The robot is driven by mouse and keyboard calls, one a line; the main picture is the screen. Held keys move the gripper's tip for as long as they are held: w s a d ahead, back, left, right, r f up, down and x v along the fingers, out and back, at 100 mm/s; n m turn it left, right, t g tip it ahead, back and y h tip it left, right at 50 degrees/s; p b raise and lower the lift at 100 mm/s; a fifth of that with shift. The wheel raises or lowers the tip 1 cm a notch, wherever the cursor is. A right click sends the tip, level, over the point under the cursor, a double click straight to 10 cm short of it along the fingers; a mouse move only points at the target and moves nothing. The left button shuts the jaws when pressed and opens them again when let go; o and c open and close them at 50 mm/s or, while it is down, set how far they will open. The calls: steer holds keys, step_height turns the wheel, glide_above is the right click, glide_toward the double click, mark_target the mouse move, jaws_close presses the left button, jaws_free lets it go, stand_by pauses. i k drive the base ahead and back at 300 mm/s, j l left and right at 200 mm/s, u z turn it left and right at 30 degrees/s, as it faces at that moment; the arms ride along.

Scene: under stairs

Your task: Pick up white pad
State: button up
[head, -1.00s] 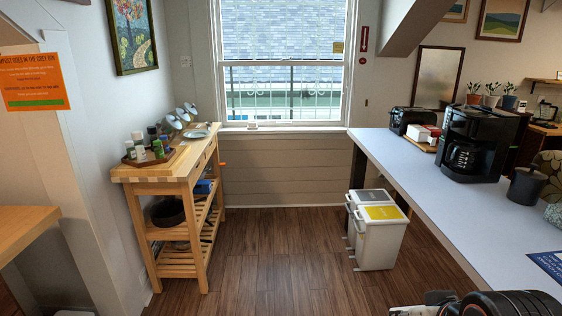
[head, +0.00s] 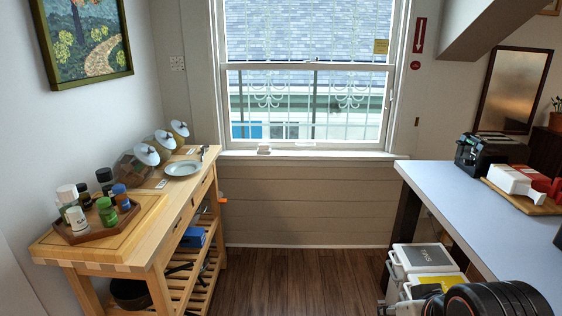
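A small white block-like thing (head: 264,149), which may be the white pad, lies on the window sill at the back, left of the sill's middle. It is too small to make out in detail. Another white thing, a boxy one (head: 510,179), sits on a wooden tray (head: 532,207) on the right counter; I cannot tell whether either is the pad. A black ribbed part of my arm shows at the bottom right, in front of the bins. My gripper's fingers are not in view.
A wooden cart (head: 160,225) on the left holds bottles, jars and a pale plate (head: 183,168). A long counter (head: 450,195) on the right bears a toaster (head: 482,157). Bins (head: 425,259) stand under its edge. The wooden floor (head: 300,272) between is clear.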

mark_target(262, 149)
steer(key=i+l+u, duration=0.1)
steer(key=i, duration=2)
steer(key=i+l+u, duration=0.15)
steer(key=i+u, duration=0.25)
steer(key=i+l+u, duration=0.4)
steer(key=i, duration=0.2)
steer(key=i+l+u, duration=0.8)
steer(key=l, duration=0.2)
